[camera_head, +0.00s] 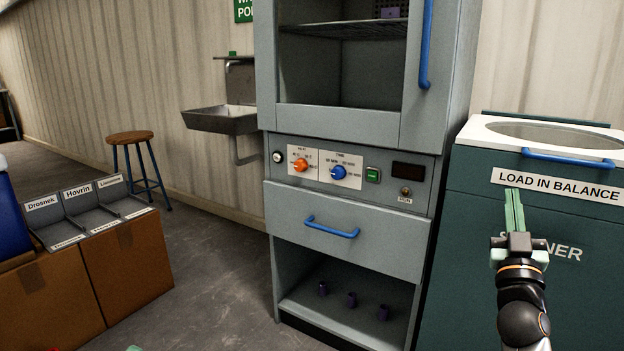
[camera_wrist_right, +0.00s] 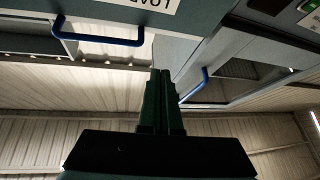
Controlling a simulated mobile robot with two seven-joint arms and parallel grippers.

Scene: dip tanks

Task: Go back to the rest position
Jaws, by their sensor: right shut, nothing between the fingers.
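My right gripper (camera_head: 514,208) is raised in front of the dark green spinner at the right of the head view. Its two green fingers point up and are shut together with nothing between them. In the right wrist view the shut fingers (camera_wrist_right: 162,100) also show, with blue handles beyond them. My left gripper is not clearly in view; a small green piece at the bottom edge of the head view is too little to tell.
A grey cabinet (camera_head: 348,230) with knobs, a drawer and a blue drawer handle (camera_head: 332,229) stands in the middle. The spinner (camera_head: 470,240) is right of it. Sorting boxes (camera_head: 125,262), a stool (camera_head: 130,138) and a sink (camera_head: 222,119) are to the left. Floor (camera_head: 215,285) between is clear.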

